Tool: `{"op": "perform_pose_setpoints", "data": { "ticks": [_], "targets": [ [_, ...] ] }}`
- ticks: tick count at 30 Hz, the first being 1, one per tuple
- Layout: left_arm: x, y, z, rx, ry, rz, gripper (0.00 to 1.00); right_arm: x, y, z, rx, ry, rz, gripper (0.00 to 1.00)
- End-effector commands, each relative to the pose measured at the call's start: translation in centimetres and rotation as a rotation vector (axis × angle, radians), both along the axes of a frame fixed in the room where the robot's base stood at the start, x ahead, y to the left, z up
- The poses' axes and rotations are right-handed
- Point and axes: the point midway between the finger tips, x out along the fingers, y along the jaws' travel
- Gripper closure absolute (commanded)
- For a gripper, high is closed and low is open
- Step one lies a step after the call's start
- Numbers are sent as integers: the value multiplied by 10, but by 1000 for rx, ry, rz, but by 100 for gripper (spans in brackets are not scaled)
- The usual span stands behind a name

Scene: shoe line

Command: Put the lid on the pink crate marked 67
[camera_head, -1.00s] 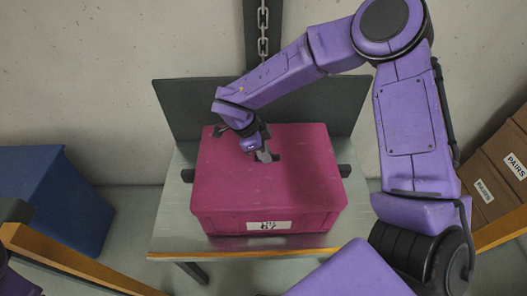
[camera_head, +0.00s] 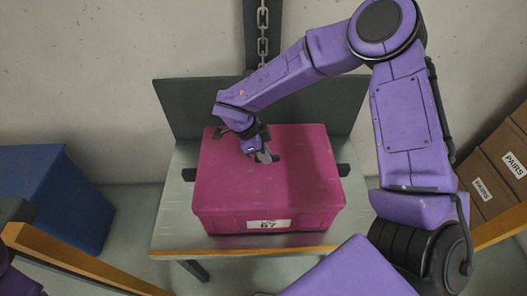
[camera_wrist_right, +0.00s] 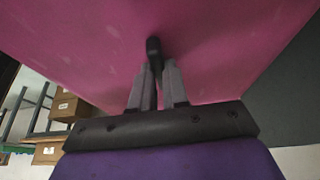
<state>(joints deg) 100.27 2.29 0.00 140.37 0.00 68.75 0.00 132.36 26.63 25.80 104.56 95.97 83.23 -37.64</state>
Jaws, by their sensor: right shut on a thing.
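The pink crate (camera_head: 222,222) stands on the small table, with a white label reading 67 on its front. The pink lid (camera_head: 260,185) lies over the top of the crate and looks level. I cannot make out any gap between them. My right gripper (camera_head: 266,156) is above the middle of the lid, at its far half. In the right wrist view, the gripper (camera_wrist_right: 157,85) is shut on the lid's dark handle (camera_wrist_right: 153,46), over the pink lid surface (camera_wrist_right: 80,35). My left gripper is not visible.
The table (camera_head: 172,220) has a wooden front edge and a dark back panel (camera_head: 190,105). A chain (camera_head: 262,35) hangs behind. A blue bin (camera_head: 60,200) stands at left. Brown boxes marked PAIRS (camera_head: 500,165) are at right. A wooden rail (camera_head: 70,262) crosses the lower left.

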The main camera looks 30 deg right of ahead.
Motion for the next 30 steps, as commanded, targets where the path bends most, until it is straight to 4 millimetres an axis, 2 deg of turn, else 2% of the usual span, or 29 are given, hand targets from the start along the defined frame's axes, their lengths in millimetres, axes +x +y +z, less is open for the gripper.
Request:
{"op": "perform_pose_setpoints", "data": {
  "ticks": [9, 10, 12, 13, 19, 21, 30],
  "targets": [
    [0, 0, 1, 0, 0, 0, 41, 0, 0, 0, 0, -1, 0, 100],
    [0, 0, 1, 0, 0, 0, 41, 0, 0, 0, 0, -1, 0, 82],
    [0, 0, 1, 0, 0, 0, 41, 0, 0, 0, 0, -1, 0, 60],
    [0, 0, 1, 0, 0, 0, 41, 0, 0, 0, 0, -1, 0, 56],
    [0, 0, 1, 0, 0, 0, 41, 0, 0, 0, 0, 0, 1, 56],
    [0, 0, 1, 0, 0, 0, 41, 0, 0, 0, 0, 0, 1, 35],
    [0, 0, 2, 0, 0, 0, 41, 0, 0, 1, 0, 0, 1, 35]
  ]
}}
